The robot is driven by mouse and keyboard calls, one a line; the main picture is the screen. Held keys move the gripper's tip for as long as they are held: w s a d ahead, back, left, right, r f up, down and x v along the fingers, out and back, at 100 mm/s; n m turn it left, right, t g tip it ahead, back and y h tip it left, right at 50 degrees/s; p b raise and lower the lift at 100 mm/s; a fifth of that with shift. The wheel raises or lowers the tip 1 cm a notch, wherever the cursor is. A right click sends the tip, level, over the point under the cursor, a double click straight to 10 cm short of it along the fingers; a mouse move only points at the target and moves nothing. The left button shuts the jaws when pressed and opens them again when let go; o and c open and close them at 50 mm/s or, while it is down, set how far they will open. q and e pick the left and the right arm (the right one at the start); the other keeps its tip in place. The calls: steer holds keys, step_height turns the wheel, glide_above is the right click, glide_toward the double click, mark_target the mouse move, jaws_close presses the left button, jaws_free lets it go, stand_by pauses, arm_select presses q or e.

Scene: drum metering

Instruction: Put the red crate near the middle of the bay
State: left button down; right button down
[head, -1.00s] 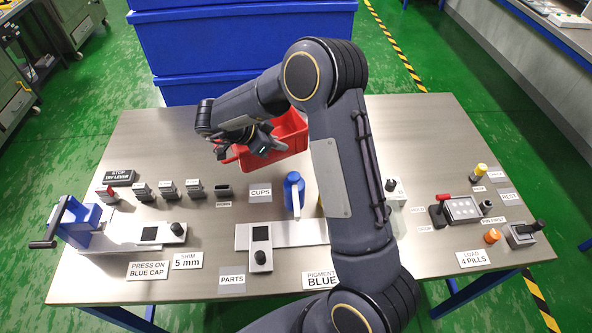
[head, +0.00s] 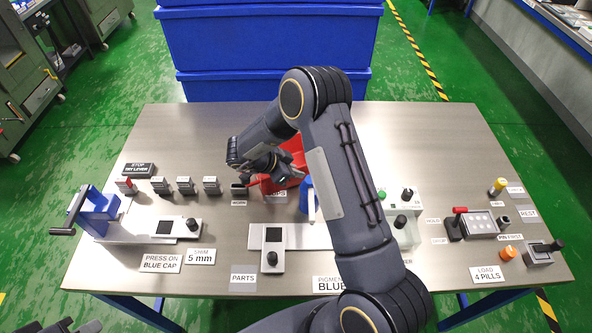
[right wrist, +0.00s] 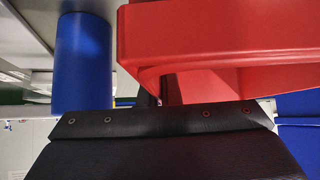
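The red crate (head: 296,155) is mid-table in the head view, partly hidden by my right arm. It stands behind the blue bottle (head: 304,196) and covers part of the CUPS label. My right gripper (head: 268,168) is at the crate's left side and appears shut on its wall; the fingertips are hidden. In the right wrist view the crate's red rim (right wrist: 220,40) is right against the dark gripper, with a blue cylinder (right wrist: 83,62) to its left. I cannot tell whether the crate touches the table. My left gripper (head: 72,327) barely shows at the bottom left edge.
A row of small dark blocks (head: 185,186) stands left of the crate.

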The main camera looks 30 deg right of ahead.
steer(key=shift+f, duration=0.1)
steer(key=c, duration=1.9)
jaws_free()
steer(key=shift+o, duration=1.3)
